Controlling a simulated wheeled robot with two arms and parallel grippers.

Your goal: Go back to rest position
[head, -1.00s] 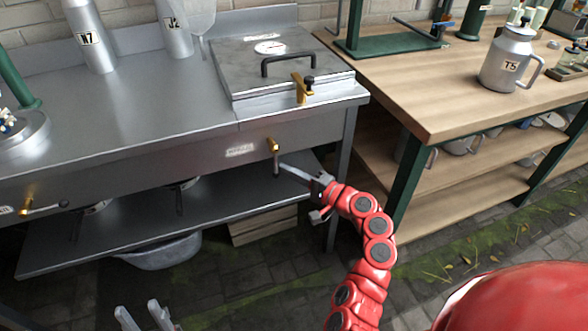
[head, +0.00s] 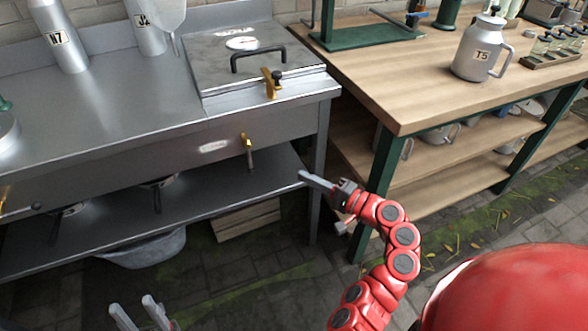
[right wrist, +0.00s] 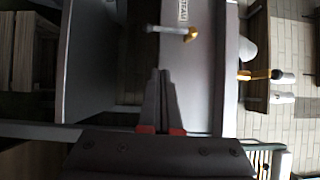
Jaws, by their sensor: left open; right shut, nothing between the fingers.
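My right gripper (head: 303,176) is in front of the steel bench, with its fingers shut and nothing between them. It points left toward a brass valve with a grey lever (head: 248,150) on the bench front, and a clear gap separates them. In the right wrist view the shut fingers (right wrist: 163,75) show below the valve handle (right wrist: 186,33), apart from it. My left gripper (head: 138,312) is at the bottom left edge over the paving, open and empty. Only its finger ends show.
The steel bench (head: 130,110) carries a lidded vat (head: 245,68) and cans N7 (head: 62,42) and J2. A wooden table (head: 400,85) with can T5 (head: 480,52) stands on the right, its green leg (head: 376,195) close behind my right arm. Paving in front is free.

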